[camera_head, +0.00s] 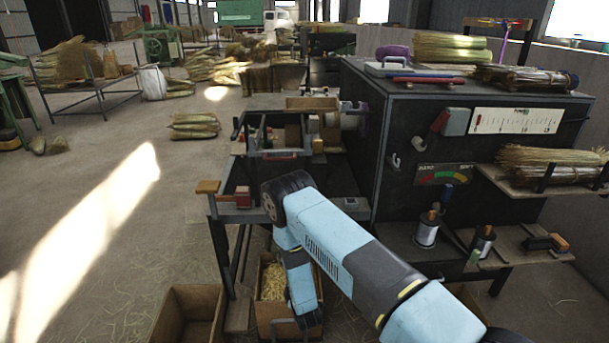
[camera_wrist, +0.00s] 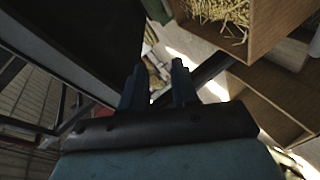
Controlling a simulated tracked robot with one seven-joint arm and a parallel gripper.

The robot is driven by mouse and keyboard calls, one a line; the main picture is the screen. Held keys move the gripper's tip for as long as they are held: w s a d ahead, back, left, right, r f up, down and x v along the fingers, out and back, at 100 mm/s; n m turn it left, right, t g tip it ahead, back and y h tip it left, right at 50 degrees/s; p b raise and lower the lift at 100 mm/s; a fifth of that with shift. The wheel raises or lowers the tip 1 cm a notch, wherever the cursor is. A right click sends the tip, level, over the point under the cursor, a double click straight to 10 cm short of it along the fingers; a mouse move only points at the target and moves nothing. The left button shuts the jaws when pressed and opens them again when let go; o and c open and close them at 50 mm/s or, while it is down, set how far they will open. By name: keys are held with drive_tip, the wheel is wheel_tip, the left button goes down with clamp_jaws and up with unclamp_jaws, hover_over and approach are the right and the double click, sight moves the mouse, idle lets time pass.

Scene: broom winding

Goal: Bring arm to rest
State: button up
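My light blue arm (camera_head: 345,250) reaches in from the lower right in the head view. It bends at a dark joint in front of the workbench (camera_head: 330,185), and its forearm hangs down beside a wooden box of straw (camera_head: 272,280). My gripper (camera_wrist: 157,72) shows in the wrist view as two dark fingers with a gap between them. Nothing is held between them. In the head view the fingers are low by the straw box and hard to make out. The straw box (camera_wrist: 262,25) also shows at the upper right of the wrist view.
An open wooden box (camera_head: 190,312) stands left of the straw box. The black machine cabinet (camera_head: 440,130) stands right of the bench, with broom bundles (camera_head: 545,165) on its shelf and wire spools (camera_head: 427,232) below. The floor to the left (camera_head: 120,230) is largely clear.

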drive_tip(key=w+d+r+m+g+h, duration=0.15)
drive_tip(key=w+r, duration=0.35)
drive_tip(key=r, duration=0.6)
drive_tip(key=w+d+r+m, duration=0.1)
drive_tip(key=w+r+m, duration=0.25)
drive_tip(key=r, duration=0.75)
drive_tip(key=s+d+r+m+g, duration=0.15)
drive_tip(key=d+r, duration=0.25)
drive_tip(key=r, duration=0.8)
drive_tip(key=s+d+r+m+g, duration=0.15)
drive_tip(key=d+r, duration=0.35)
drive_tip(key=r, duration=0.6)
drive_tip(key=s+d+r+m+g+h, duration=0.1)
drive_tip(key=s+d+r+m, duration=0.3)
drive_tip(key=s+r, duration=0.5)
drive_tip(key=s+d+r+m+h, duration=0.1)
drive_tip(key=s+d+r, duration=0.6)
drive_tip(key=s+r, duration=0.2)
drive_tip(key=s+d+r+m+g, duration=0.1)
drive_tip(key=s+d+r+m, duration=0.1)
drive_tip(key=s, duration=0.9)
drive_tip(key=s+d+r+m+g, duration=0.1)
drive_tip(key=s+d, duration=0.3)
drive_tip(key=s, duration=0.8)
drive_tip(key=shift+r+m+h, duration=0.45)
drive_tip(key=shift+r+m, duration=0.05)
